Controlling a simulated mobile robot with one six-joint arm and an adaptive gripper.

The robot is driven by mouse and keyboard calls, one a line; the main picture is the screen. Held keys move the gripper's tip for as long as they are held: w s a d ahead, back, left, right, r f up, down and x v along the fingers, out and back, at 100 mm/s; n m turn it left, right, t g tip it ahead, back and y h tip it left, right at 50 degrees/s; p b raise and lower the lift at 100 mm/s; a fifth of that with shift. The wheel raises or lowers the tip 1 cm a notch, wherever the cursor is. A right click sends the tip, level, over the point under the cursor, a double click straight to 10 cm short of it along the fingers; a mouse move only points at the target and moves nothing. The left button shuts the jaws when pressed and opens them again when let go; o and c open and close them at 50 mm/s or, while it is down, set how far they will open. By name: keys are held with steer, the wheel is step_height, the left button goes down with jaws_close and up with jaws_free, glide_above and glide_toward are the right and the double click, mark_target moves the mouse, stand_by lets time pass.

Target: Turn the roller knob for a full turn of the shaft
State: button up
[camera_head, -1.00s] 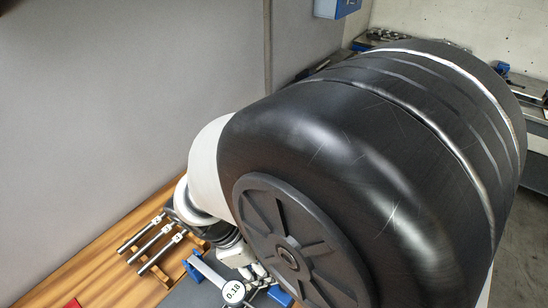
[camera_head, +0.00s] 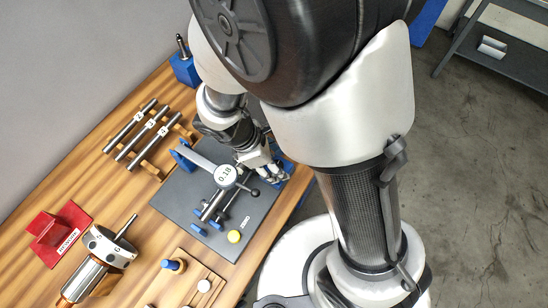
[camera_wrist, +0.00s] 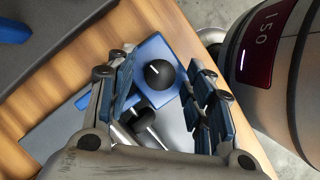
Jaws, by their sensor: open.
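The black roller knob (camera_wrist: 158,73), with a white pointer line, sits on a blue block (camera_wrist: 150,48) in the wrist view. My gripper (camera_wrist: 160,82) is open, with one blue-padded finger on each side of the knob; I cannot tell whether either touches it. In the head view my gripper (camera_head: 272,172) is at the right edge of the grey fixture plate (camera_head: 180,205), where the knob is hidden. A shaft (camera_head: 209,209) lies on blue supports on that plate. A round dial gauge (camera_head: 225,175) over it reads 0.18.
Several labelled shafts (camera_head: 148,131) lie on a wooden rack at left. My arm hides the table's right side.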

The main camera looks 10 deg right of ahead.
steer(key=shift+c, duration=0.5)
steer(key=c, duration=1)
steer(key=shift+o, duration=0.2)
steer(key=shift+m, duration=0.3)
steer(key=shift+w+r+m+g+p, duration=0.1)
steer(key=shift+m+g+p, duration=0.4)
steer(key=shift+m+p, duration=0.35)
steer(key=shift+w+m+g+p, duration=0.1)
steer(key=shift+m+g+p, duration=0.65)
steer(key=shift+m, duration=1)
steer(key=shift+y, duration=0.3)
